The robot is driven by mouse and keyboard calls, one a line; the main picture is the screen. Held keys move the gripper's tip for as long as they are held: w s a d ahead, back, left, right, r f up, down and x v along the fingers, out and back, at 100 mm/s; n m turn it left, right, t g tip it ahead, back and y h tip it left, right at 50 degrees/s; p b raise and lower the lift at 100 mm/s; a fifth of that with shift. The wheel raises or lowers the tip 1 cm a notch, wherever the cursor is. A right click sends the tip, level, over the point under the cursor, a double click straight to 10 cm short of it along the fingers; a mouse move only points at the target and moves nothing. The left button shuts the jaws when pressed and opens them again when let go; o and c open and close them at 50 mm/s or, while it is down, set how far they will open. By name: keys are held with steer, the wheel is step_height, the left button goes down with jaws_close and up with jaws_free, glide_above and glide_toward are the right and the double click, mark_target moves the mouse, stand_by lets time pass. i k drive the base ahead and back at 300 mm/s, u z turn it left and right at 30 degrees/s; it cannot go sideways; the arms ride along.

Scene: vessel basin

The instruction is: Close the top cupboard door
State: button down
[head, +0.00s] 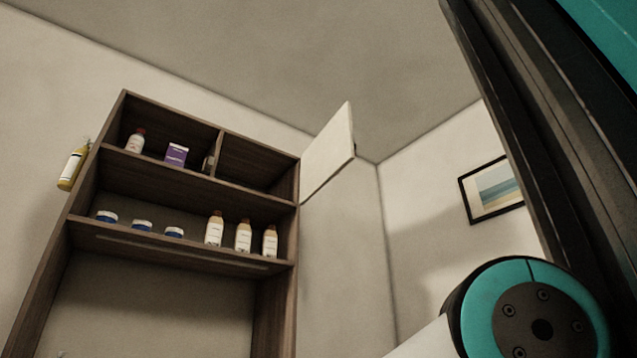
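The top cupboard door (328,153) is a pale panel standing open at the right side of the top of a brown wooden cupboard (182,243). It is hinged at the right edge of the top right compartment (252,165), which is open and looks empty. A teal and dark joint of my arm (541,329) shows at the lower right, well apart from the door. My gripper is not in view.
The top left compartment holds a small bottle (136,140) and a purple box (176,154). The shelf below holds blue-lidded jars (141,225) and white bottles (243,236). A yellow bottle (73,167) is at the left side. A framed picture (493,189) hangs on the right wall.

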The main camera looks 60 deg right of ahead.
mark_target(333, 149)
steer(key=u, duration=0.1)
steer(key=i, duration=0.35)
steer(key=z, duration=1.7)
